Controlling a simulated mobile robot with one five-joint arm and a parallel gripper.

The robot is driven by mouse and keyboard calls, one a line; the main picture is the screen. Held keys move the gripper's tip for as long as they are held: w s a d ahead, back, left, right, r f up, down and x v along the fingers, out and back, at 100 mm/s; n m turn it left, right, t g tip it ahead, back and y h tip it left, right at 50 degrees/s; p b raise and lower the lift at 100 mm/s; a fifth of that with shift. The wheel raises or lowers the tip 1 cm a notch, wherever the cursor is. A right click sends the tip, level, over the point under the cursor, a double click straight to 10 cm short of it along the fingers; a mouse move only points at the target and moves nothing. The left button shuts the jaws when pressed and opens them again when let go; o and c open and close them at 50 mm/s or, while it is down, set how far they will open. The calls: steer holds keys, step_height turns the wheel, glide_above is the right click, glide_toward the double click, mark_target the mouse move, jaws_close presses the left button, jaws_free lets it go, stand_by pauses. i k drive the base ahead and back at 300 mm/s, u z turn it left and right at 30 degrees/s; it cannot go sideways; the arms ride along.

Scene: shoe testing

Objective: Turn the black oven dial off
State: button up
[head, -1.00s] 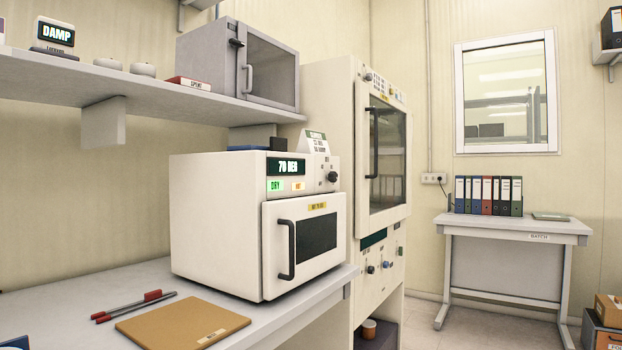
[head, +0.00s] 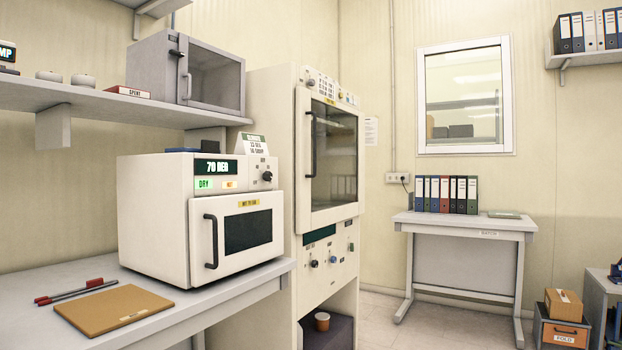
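A small white oven (head: 155,215) stands on the grey bench at the left, its door shut, with a black handle and dark window. A black dial (head: 267,176) sits at the upper right of its front, beside small labels too small to read. The oven's display (head: 215,167) reads something like "70 DEG", with a green "DRY" sign and an orange-lettered sign lit below. The dial's exact setting cannot be told. My gripper is not in view.
A tall white cabinet (head: 277,130) with a glass door and lower knobs stands right of the oven. A desk with binders (head: 446,195) stands behind open floor.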

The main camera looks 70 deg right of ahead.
mark_target(267, 176)
steer(key=k, duration=0.8)
steer(key=z, duration=0.7)
steer(key=i, duration=0.5)
